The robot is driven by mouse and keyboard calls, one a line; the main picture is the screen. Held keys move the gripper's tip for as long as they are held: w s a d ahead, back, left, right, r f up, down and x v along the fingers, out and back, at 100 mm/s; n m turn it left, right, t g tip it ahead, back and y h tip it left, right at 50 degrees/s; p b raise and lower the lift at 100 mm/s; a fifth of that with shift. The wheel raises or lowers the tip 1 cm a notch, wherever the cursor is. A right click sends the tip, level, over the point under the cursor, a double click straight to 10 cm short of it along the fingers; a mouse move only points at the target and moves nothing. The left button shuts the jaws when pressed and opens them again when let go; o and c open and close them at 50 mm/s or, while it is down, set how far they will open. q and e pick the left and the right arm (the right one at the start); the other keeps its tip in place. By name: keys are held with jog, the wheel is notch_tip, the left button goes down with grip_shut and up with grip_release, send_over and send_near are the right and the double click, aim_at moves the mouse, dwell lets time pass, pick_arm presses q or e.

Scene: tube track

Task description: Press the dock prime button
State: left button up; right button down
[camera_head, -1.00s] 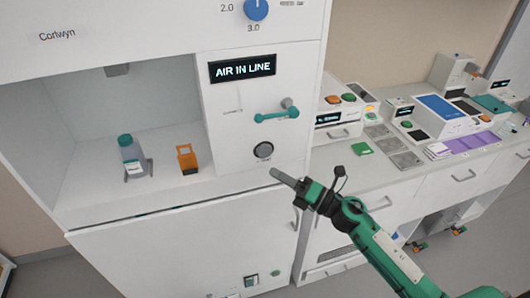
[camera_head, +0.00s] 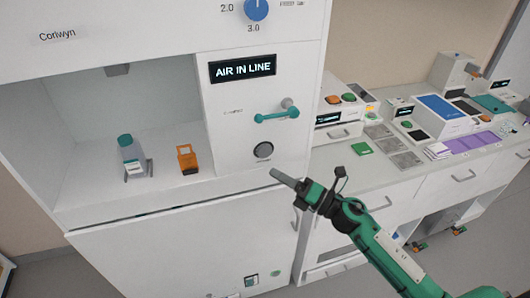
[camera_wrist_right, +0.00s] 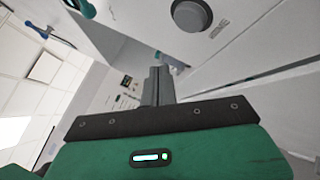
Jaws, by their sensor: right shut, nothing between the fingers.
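A round grey button (camera_head: 263,150) with a dark rim sits low on the white front panel of the Corlwyn machine. It also shows in the right wrist view (camera_wrist_right: 192,14), at the top, beside a small label I cannot read. Above it a display (camera_head: 243,68) reads "AIR IN LINE". My right gripper (camera_head: 276,174) is shut and empty, just below and right of the button, apart from it. In the right wrist view the closed fingers (camera_wrist_right: 158,86) point up the picture, below and left of the button. My left gripper is not in view.
A green lever (camera_head: 277,115) sticks out above the button, and a blue knob (camera_head: 256,9) is higher up. A teal-capped bottle (camera_head: 131,156) and an orange holder (camera_head: 187,159) stand in the open bay. A counter (camera_head: 330,168) with several instruments extends right.

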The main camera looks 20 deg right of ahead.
aim_at(265, 152)
jog(key=shift+s+d, duration=0.1)
jog(key=shift+s, duration=1.65)
jog(key=w, duration=0.8)
jog(key=shift+w, duration=0.4)
jog(key=shift+w, duration=0.15)
dwell(0.9)
jog(key=shift+w+a, duration=0.2)
jog(key=shift+w, duration=0.1)
